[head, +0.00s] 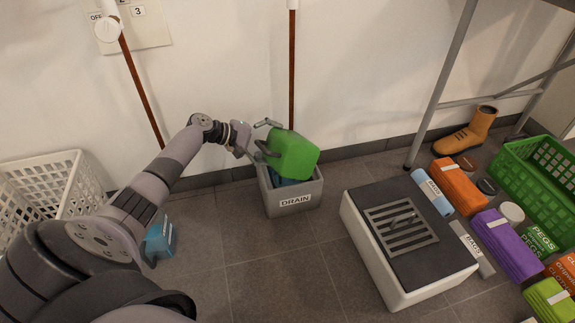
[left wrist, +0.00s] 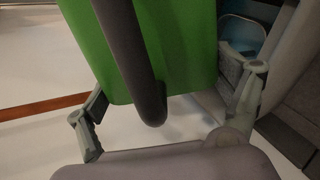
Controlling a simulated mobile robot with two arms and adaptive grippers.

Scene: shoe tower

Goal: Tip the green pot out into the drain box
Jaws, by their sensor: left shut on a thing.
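The green pot (head: 293,155) is held tilted over the grey drain box (head: 309,196), which is labelled DRAIN and stands on the floor by the wall. My left gripper (head: 262,139) is at the pot's left side, shut on it. In the left wrist view the pot's green wall (left wrist: 183,45) and a dark grey bar, seemingly its handle, lie between the fingers. Something blue (head: 284,182) shows in the box under the pot; I cannot tell if it is water. The pot's mouth is hidden. My right gripper is not in view.
A white basket (head: 72,185) stands at the left and a blue pot-like thing (head: 160,240) on the floor beside my arm. A low platform with a grate (head: 400,225) is right of the box.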

